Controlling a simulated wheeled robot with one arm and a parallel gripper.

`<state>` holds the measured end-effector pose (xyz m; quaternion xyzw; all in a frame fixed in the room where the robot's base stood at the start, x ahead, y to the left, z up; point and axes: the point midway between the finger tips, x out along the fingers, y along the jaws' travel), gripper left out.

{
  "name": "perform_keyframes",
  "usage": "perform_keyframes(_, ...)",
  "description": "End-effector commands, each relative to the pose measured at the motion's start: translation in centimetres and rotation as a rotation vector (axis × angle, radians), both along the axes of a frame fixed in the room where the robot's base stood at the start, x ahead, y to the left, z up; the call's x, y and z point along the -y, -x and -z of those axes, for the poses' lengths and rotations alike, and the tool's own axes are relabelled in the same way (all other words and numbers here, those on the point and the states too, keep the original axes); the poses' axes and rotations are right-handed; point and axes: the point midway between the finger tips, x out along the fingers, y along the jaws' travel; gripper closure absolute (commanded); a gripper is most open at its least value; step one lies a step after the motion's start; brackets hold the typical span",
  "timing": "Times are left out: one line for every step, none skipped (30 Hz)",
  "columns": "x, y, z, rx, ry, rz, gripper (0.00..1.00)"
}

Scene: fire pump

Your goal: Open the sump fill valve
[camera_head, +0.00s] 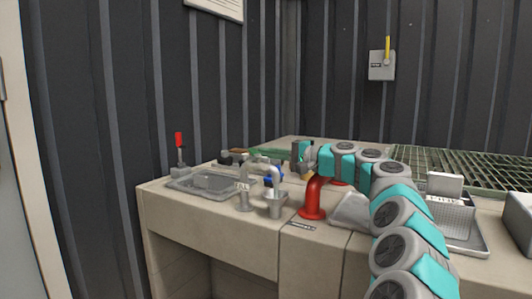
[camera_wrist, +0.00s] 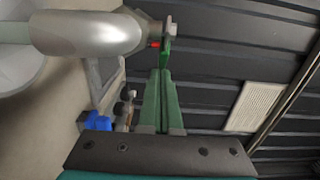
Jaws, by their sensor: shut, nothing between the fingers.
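A grey upright pipe (camera_head: 244,188) with a label that seems to read "FILL" stands on the counter. Beside it a pale bent spout (camera_head: 268,163) curves down over a small cup-like fitting (camera_head: 275,205). A blue part (camera_head: 272,177) shows by the spout; a blue part also shows at lower left in the wrist view (camera_wrist: 98,120). I cannot tell which part is the sump fill valve's handle. My gripper (camera_head: 297,153) is above the counter, right of the spout. Its green fingers (camera_wrist: 163,74) are together and empty, beside a large grey pipe end (camera_wrist: 85,32).
A red elbow pipe (camera_head: 313,197) stands close below my arm. A red-handled lever (camera_head: 179,142) stands by the sunken basin (camera_head: 205,182) at left. A wall box (camera_head: 381,66) with a yellow lever hangs at the back. A metal tray (camera_head: 462,230) and green grating (camera_head: 480,168) are right.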

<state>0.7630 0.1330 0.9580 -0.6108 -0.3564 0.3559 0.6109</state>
Motion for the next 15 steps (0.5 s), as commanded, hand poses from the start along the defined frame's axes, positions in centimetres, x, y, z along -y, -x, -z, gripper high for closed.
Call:
perform_keyframes(0.0, 0.1, -0.1, 0.000, -0.001, 0.001, 1.00)
perform_keyframes(0.0, 0.1, -0.1, 0.000, 0.000, 0.002, 1.00)
perform_keyframes(0.0, 0.2, -0.1, -0.001, 0.000, 0.003, 1.00)
perform_keyframes(0.0, 0.3, -0.1, -0.001, 0.000, 0.003, 1.00)
perform_keyframes(0.0, 0.3, 0.0, -0.002, 0.000, 0.004, 1.00)
perform_keyframes(-0.1, 0.3, 0.0, -0.002, 0.000, 0.005, 1.00)
perform_keyframes(-0.2, 0.4, 0.0, -0.003, 0.001, 0.005, 1.00)
perform_keyframes(-0.3, 0.4, 0.0, -0.003, 0.001, 0.006, 1.00)
perform_keyframes(-0.4, 0.3, 0.0, -0.003, 0.001, 0.007, 1.00)
perform_keyframes(-0.6, 0.3, 0.0, -0.003, 0.001, 0.008, 1.00)
perform_keyframes(-0.7, 0.3, 0.0, -0.003, 0.001, 0.009, 1.00)
perform_keyframes(-0.9, 0.2, 0.0, -0.003, 0.001, 0.010, 1.00)
perform_keyframes(-1.0, 0.2, 0.0, -0.002, 0.001, 0.011, 1.00)
perform_keyframes(-1.2, 0.2, 0.0, -0.002, 0.001, 0.011, 1.00)
perform_keyframes(-1.4, 0.2, 0.0, -0.002, 0.001, 0.011, 1.00)
